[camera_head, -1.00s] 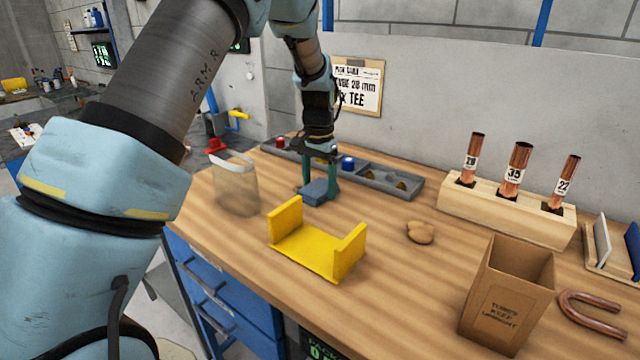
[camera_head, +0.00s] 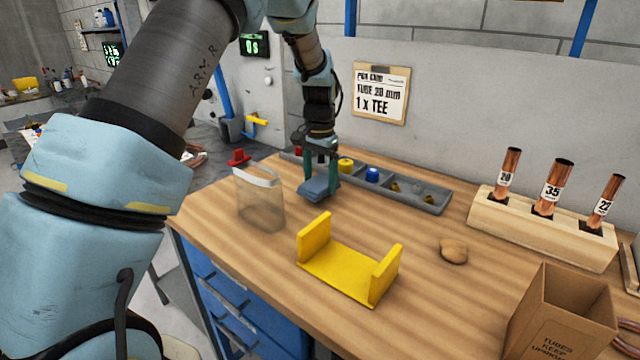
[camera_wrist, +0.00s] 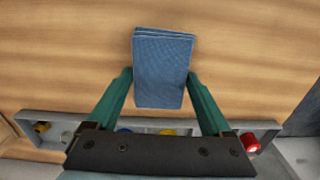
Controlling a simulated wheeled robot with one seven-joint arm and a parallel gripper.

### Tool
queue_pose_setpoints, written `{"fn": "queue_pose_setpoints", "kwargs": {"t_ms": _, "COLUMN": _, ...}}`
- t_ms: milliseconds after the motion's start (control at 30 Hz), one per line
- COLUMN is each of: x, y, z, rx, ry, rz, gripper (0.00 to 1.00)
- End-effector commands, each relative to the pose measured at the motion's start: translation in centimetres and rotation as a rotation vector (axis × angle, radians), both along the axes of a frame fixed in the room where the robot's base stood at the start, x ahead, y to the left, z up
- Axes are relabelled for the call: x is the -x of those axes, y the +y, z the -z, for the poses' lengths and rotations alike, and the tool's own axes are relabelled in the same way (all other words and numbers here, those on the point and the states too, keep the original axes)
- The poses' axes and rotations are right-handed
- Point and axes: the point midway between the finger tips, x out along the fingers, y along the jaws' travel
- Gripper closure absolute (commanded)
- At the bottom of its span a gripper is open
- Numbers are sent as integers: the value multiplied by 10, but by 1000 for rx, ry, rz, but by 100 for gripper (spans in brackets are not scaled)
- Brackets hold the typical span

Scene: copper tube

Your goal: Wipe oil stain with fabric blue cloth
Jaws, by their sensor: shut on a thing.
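The blue cloth (camera_head: 318,191) is a folded pad. My gripper (camera_head: 321,180) points down and is shut on it, just in front of the grey parts tray. In the wrist view, the cloth (camera_wrist: 163,68) sits between the green fingers of my gripper (camera_wrist: 160,80). I cannot tell whether the cloth touches the bench or is slightly above it. A brown, rounded blotch (camera_head: 453,251), which looks like the oil stain, lies on the wooden bench (camera_head: 420,225) to the right of the yellow bracket, well apart from the cloth.
A yellow U-shaped bracket (camera_head: 345,275) stands in front of the cloth. A clear bag or container (camera_head: 260,205) stands just left. The grey parts tray (camera_head: 432,200) runs behind. A wooden tube block (camera_head: 540,232) and cardboard box (camera_head: 562,325) stand right. Bench between bracket and tray is clear.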

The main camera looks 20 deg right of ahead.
Motion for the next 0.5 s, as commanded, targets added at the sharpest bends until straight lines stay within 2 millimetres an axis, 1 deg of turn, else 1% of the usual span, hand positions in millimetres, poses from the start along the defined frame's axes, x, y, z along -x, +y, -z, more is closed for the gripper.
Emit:
{"fn": "queue_pose_setpoints", "kwargs": {"t_ms": 33, "x": 0, "y": 0, "z": -7, "rx": -1, "ry": 0, "rz": -1, "gripper": 68}}
{"fn": "queue_pose_setpoints", "kwargs": {"t_ms": 500, "x": 2, "y": -1, "z": -50, "rx": 0, "ry": 1, "rz": -3, "gripper": 68}}
